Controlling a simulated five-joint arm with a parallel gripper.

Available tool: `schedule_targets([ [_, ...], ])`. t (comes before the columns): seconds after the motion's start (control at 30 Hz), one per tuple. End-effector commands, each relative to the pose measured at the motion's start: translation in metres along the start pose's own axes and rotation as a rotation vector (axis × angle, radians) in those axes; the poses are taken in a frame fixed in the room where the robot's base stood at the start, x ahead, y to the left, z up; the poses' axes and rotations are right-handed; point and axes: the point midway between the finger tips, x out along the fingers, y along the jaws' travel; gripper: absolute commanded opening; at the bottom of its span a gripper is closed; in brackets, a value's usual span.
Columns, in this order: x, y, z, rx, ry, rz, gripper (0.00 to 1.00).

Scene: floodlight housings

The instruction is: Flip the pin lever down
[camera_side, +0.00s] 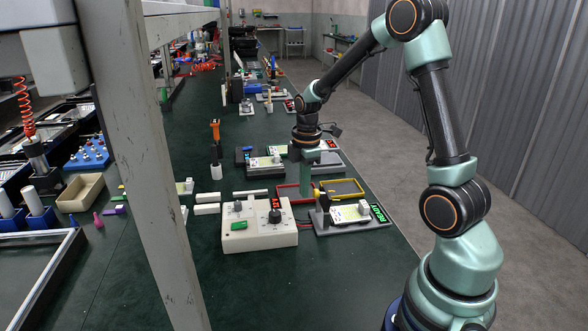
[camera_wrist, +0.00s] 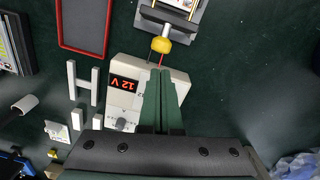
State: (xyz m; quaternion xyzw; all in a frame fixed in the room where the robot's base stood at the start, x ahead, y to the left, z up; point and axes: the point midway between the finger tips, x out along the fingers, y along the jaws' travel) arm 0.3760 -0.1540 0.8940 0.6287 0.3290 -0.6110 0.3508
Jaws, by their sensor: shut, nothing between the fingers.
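The pin lever has a yellow grip (camera_side: 318,193), which shows at the top of a dark post (camera_side: 323,204) on the left end of a grey fixture. In the wrist view the yellow grip (camera_wrist: 161,45) sits on a pale rod, just beyond my fingertips. My gripper (camera_side: 306,192) points down beside the lever in the side view, a little left of it. Its green fingers (camera_wrist: 160,72) are together with nothing between them. Whether the fingers touch the lever cannot be told. The fixture (camera_side: 350,227) carries a pale board with a white block (camera_side: 364,207).
A green READY display (camera_side: 379,212) is on the fixture's right. A cream control box (camera_side: 260,238) with a red display and knobs stands left of it. Red (camera_side: 281,187) and yellow (camera_side: 362,190) framed trays lie behind. White bars (camera_side: 207,209) lie left of the box.

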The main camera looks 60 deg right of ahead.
Motion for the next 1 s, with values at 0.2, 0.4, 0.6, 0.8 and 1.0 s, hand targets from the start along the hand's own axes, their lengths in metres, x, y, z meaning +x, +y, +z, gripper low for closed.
schedule_targets([
  [0.2,0.002,0.0,0.011,0.0,-0.001,0.0,0.0],
  [0.4,0.002,0.0,0.011,-0.001,-0.001,0.0,0.0],
  [0.6,0.002,0.0,0.012,0.0,-0.001,0.002,0.0],
  [0.8,0.0,-0.001,0.015,0.002,0.001,0.017,0.0],
  [1.0,-0.002,-0.001,0.017,0.003,0.002,0.027,0.0],
])
